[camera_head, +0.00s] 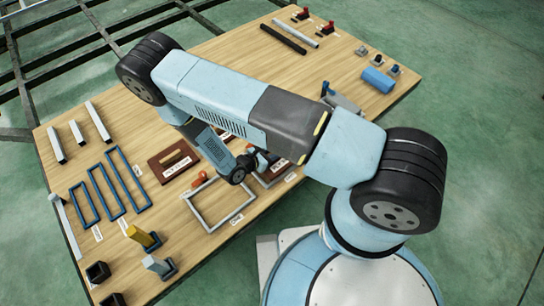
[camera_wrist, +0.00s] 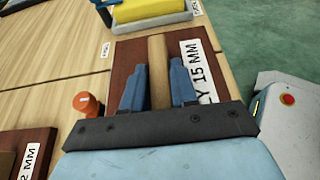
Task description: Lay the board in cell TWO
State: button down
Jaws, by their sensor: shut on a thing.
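A dark red-brown board (camera_wrist: 128,62) with a light wooden handle (camera_wrist: 158,70) and a white label reading "Y 15 MM" fills the middle of the wrist view. My gripper (camera_wrist: 160,85) has its two blue fingers on either side of this handle, shut on it. In the head view my arm largely hides the gripper and the held board. I cannot tell whether the board touches the table. An empty light grey rectangular frame (camera_head: 189,207) lies on the table with a small label; its writing is too small to read. Which cell is TWO cannot be read.
Another brown board (camera_head: 158,171) with a handle lies left of my gripper. An orange knob (camera_wrist: 87,104) stands beside the held board. Blue frames (camera_head: 103,190), pale bars (camera_head: 97,120) and a blue cylinder (camera_head: 377,79) lie on the wooden table (camera_head: 330,60).

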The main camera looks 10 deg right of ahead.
jog(key=shift+w+a+f, duration=0.35)
jog(key=shift+w+f, duration=0.15)
jog(key=shift+f, duration=0.25)
jog(key=shift+w+a+f, duration=0.3)
jog(key=shift+w+f, duration=0.2)
jog(key=shift+f, duration=1.7)
jog(key=c, duration=0.9)
grip_release()
jog(key=v, duration=1.2)
